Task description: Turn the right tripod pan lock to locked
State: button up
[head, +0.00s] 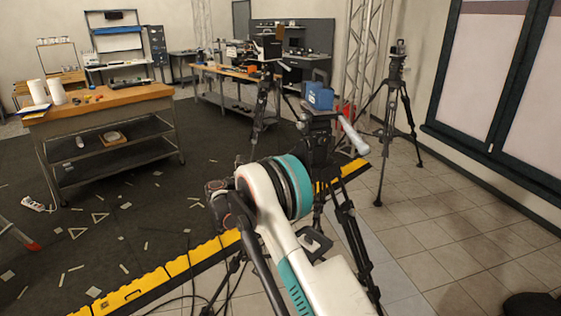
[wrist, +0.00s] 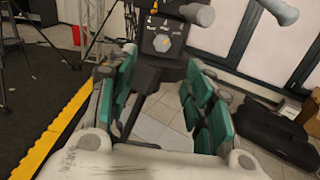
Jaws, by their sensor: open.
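The near black tripod (head: 347,222) stands just beyond my arm in the head view. Its head carries a pale cylindrical handle (head: 352,135). In the wrist view, the tripod head (wrist: 145,75) fills the upper middle. A dark plate on it has small white marks and a grey hexagonal knob (wrist: 162,43); I cannot read its lock setting. My gripper (wrist: 160,88) is open, with teal pads either side of the tripod head's lower part in the picture. The knob appears just beyond the fingertips, with nothing between the pads. In the head view, my arm hides part of the tripod.
Another tripod (head: 395,85) stands to the right by the windows, and one (head: 262,105) stands behind. A blue case (head: 319,95) shows above the near tripod. A yellow-black floor ramp (head: 160,283) crosses the floor. A black bag (wrist: 265,130) lies at right. Tiles at right are mostly clear.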

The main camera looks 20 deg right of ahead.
aim_at(303, 155)
jog(key=w+d+n+b, duration=0.1)
jog(key=w+d+b, duration=0.2)
jog(key=d, duration=0.9)
jog(key=shift+w+g, duration=0.3)
jog(key=shift+w, duration=0.55)
jog(key=shift+d, duration=0.1)
jog(key=c, duration=1)
